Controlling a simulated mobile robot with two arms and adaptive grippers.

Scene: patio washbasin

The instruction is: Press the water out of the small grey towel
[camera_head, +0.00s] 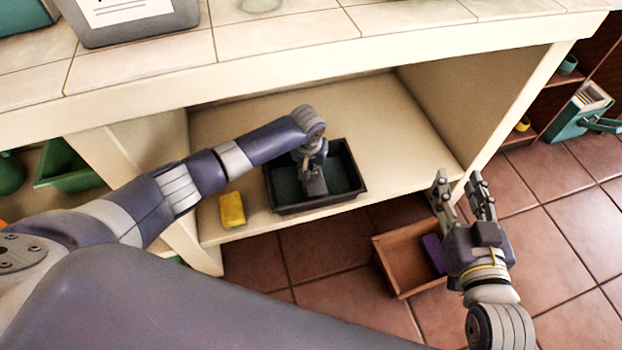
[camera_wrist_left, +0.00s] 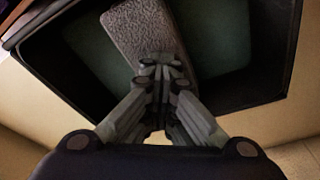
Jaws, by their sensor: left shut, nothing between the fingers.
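The small grey towel (camera_wrist_left: 143,25) is a rough-textured grey block inside a black tub (camera_head: 355,190). The head view shows part of the towel (camera_head: 316,188) below my left gripper (camera_head: 309,172). In the left wrist view, my left gripper (camera_wrist_left: 161,68) is shut and empty, with its fingertips over the towel's near end. I cannot tell whether they touch it. The tub's floor looks dark green, and I cannot tell if water lies on it. My right gripper (camera_head: 461,182) is open and empty, outside the shelf at the right.
A yellow sponge (camera_head: 232,209) lies on the shelf (camera_head: 375,110) left of the tub. The tiled counter (camera_head: 290,35) hangs above. A wooden box (camera_head: 400,262) with a purple item (camera_head: 433,254) stands on the floor near my right gripper. Shelf space right of the tub is clear.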

